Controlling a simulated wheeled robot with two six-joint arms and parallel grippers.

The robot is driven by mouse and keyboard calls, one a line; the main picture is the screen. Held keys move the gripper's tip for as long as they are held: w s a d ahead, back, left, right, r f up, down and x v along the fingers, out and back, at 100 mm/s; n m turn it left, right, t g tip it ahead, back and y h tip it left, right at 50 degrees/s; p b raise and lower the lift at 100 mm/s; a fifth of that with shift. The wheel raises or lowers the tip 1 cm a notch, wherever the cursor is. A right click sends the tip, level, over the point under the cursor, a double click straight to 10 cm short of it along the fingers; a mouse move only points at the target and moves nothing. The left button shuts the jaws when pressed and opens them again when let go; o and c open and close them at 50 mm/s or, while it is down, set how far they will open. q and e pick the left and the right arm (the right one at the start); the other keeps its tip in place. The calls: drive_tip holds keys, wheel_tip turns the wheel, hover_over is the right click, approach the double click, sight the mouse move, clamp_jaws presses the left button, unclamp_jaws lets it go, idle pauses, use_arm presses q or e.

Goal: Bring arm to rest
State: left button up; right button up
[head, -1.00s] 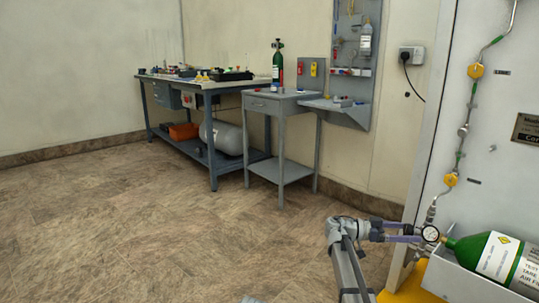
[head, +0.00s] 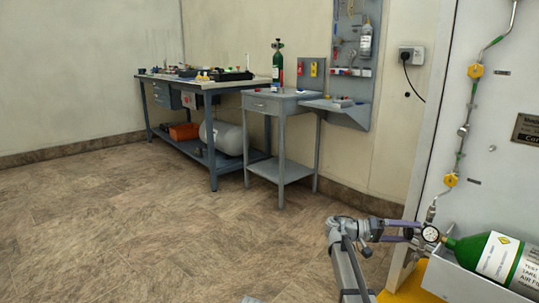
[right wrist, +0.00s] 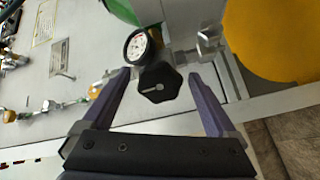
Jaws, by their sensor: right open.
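My right gripper (head: 418,231) is open at the lower right of the head view, level with the valve end of a green gas cylinder (head: 468,247). In the right wrist view its two purple fingers (right wrist: 158,80) stand apart on either side of a black knob (right wrist: 159,84), with gaps on both sides. A round pressure gauge (head: 431,234) sits right by the fingertips; it also shows beyond the knob in the right wrist view (right wrist: 137,46). My left gripper is not in view.
The cylinder lies in a grey tray (head: 463,279) on a pale panel with pipework and yellow knobs (head: 475,70). A yellow part (right wrist: 280,38) is close to the right finger. A small grey table (head: 283,104) and a workbench (head: 210,84) stand farther back. The floor (head: 130,220) is clear.

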drive_tip(key=n, duration=0.5)
drive_tip(key=shift+n, duration=0.3)
drive_tip(key=shift+s, duration=0.1)
